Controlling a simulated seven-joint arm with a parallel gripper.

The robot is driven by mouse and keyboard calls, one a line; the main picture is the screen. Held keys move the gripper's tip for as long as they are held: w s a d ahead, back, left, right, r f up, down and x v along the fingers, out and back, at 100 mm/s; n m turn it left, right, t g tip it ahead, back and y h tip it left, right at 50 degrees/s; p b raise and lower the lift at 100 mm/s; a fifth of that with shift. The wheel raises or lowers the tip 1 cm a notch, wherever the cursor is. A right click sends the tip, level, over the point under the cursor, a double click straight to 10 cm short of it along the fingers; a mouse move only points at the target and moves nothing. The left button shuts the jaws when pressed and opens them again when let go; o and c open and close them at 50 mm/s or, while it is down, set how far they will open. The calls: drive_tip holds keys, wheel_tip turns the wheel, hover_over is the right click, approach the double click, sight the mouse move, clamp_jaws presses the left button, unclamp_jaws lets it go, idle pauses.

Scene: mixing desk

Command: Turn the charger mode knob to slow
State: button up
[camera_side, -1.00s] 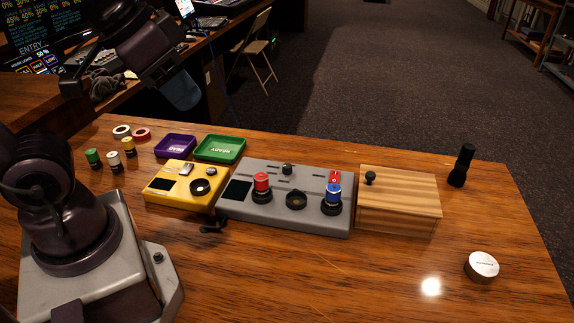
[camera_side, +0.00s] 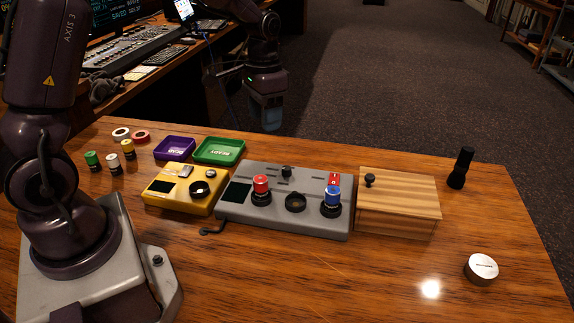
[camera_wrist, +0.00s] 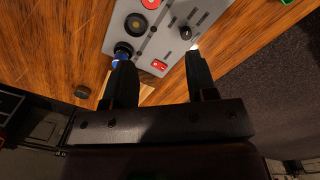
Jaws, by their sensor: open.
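The grey panel (camera_side: 277,225) sits mid-table. A small black knob (camera_side: 287,172) stands near its back edge and also shows among printed labels in the wrist view (camera_wrist: 185,33); its setting is too small to read. The panel holds a red cylinder (camera_side: 261,184) and a blue cylinder (camera_side: 333,195) in black sockets, with an empty ring (camera_side: 295,202) between them. A red switch (camera_side: 333,178) is at its back right. My gripper (camera_side: 268,122) is raised behind the panel, apart from the knob. In the wrist view its fingers (camera_wrist: 160,63) are spread and empty.
A yellow box (camera_side: 180,202) with a black ring stands left of the panel, a wooden box (camera_side: 400,205) right of it. Purple (camera_side: 173,148) and green (camera_side: 218,151) trays lie behind. A black flashlight (camera_side: 461,168) and silver puck (camera_side: 481,269) are far right.

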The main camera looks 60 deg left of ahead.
sight(287, 167)
drive_tip(key=w+a+f+m, duration=0.4)
drive_tip(key=w+f+m, duration=0.15)
drive_tip(key=w, duration=0.25)
drive_tip(key=shift+n, duration=0.45)
drive_tip(key=f, duration=1.2)
drive_tip(key=shift+s+d+f, duration=0.2)
drive_tip(key=shift+s+f, duration=0.05)
drive_tip(key=shift+s, duration=0.05)
drive_tip(key=c, duration=0.9)
